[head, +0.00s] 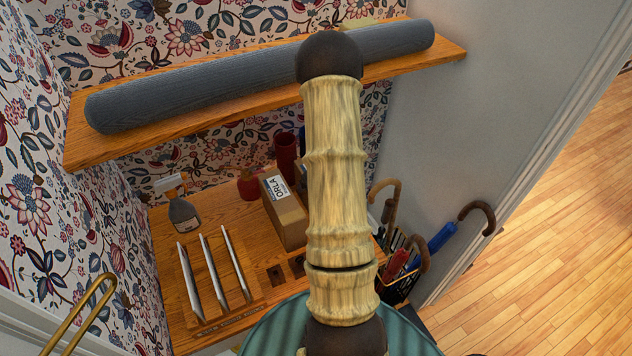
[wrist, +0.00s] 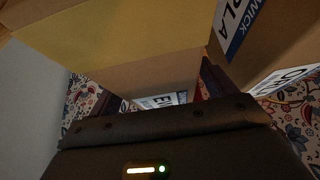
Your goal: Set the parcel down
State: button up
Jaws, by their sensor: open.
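In the head view a brown cardboard parcel (head: 283,212) with a white label reading ORLA stands on the wooden bench top, just left of my arm. In the wrist view a cardboard box (wrist: 150,78) with a partly hidden label lies between and beyond the fingers of my gripper (wrist: 160,92). The fingers are apart; I cannot tell whether they touch it. Another cardboard face with an ORLA label (wrist: 240,22) is at the upper right. My gripper is hidden behind my arm in the head view.
A wooden shelf (head: 85,145) bears a long grey-blue roll (head: 220,80) above the bench. A spray bottle (head: 181,208), a slotted rack with upright panels (head: 238,262) and a red vase (head: 287,155) stand on the bench (head: 165,250). An umbrella stand (head: 402,290) is at the right.

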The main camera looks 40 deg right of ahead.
jog(key=p+v, duration=0.1)
jog(key=v, duration=1)
jog(key=shift+s+r, duration=0.1)
jog(key=shift+r, duration=0.05)
jog(key=shift+s, duration=0.1)
jog(key=shift+a, duration=0.1)
